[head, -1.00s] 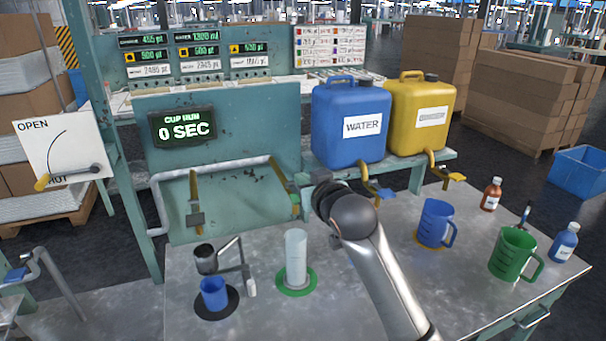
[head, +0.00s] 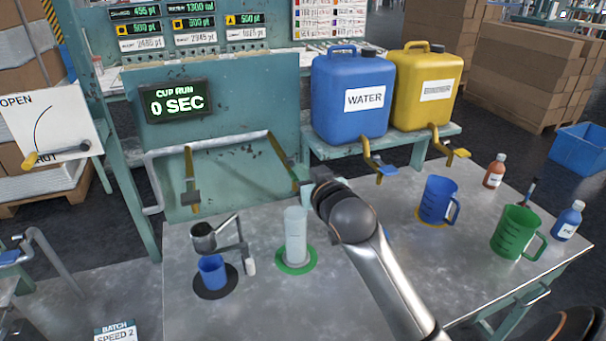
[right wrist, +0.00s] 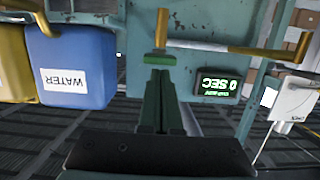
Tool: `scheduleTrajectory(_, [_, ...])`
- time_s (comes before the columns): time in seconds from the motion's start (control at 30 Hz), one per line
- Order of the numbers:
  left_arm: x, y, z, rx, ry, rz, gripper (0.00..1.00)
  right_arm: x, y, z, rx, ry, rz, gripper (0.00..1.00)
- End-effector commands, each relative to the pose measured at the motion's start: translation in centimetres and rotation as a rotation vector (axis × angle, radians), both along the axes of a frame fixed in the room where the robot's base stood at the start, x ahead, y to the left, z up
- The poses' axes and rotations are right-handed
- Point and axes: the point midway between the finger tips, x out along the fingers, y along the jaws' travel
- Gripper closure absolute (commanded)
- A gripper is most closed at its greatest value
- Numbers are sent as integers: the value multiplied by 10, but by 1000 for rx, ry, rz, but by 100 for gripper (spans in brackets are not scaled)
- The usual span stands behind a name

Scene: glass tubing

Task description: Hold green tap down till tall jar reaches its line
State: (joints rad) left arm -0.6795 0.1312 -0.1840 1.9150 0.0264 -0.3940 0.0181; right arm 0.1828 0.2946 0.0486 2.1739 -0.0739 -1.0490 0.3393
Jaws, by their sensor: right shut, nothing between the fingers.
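The tall jar (head: 296,235), a clear, pale cylinder, stands upright on a green disc (head: 296,262) on the metal bench. I cannot make out its line or liquid level. The green tap (right wrist: 160,59) shows in the right wrist view at the end of a brass pipe (right wrist: 161,28). In the head view it is mostly hidden by my right gripper (head: 304,190). The right gripper is shut and empty; its fingertips (right wrist: 160,76) are right at the tap, and I cannot tell whether they touch. My left gripper is not in view.
A small blue cup (head: 212,272) stands left of the jar under a metal arm. Blue (head: 350,95) and yellow (head: 427,88) canisters stand behind. Blue (head: 438,200) and green (head: 515,232) jugs are at right. A timer (head: 178,101) reads 0 SEC. The bench front is clear.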

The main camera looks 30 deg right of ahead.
Motion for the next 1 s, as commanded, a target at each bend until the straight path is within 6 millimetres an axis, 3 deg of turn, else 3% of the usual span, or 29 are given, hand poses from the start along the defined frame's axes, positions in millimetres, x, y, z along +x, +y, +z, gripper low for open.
scheduleTrajectory(0.1, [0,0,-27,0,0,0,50,0,0,-13,-12,-58,-1,100])
scheduleTrajectory(0.5, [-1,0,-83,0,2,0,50,-4,1,-37,-60,-264,-2,100])
scheduleTrajectory(0.63, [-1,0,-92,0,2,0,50,-3,1,-42,-72,-305,-2,100])
scheduleTrajectory(1.0, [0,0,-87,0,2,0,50,-3,1,-40,-75,-306,-1,100])
